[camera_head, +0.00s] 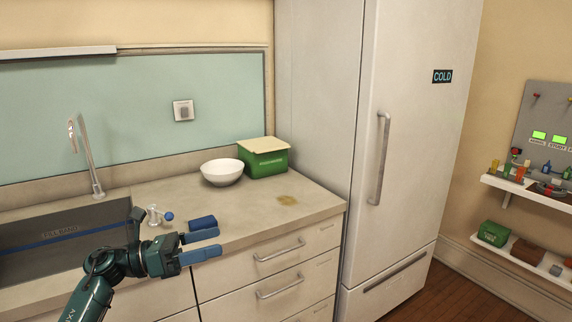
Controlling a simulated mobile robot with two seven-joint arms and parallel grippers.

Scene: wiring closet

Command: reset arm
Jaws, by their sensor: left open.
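My left arm comes in from the bottom left, dark teal. Its gripper (217,244) is open, with two blue fingers pointing right and nothing between them. It is in front of the counter's front edge, near the sink. A small dark blue block-like thing (202,223) lies on the counter just behind the gripper in the picture; they look apart, though the depth gap is hard to tell. My right gripper is not in view.
A sink (60,240) with a tall faucet (86,158) is at left. A white bowl (222,172) and a green box (263,158) stand at the counter's back. A fridge (400,150) is right of the counter. Shelves (530,190) hold small items at far right.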

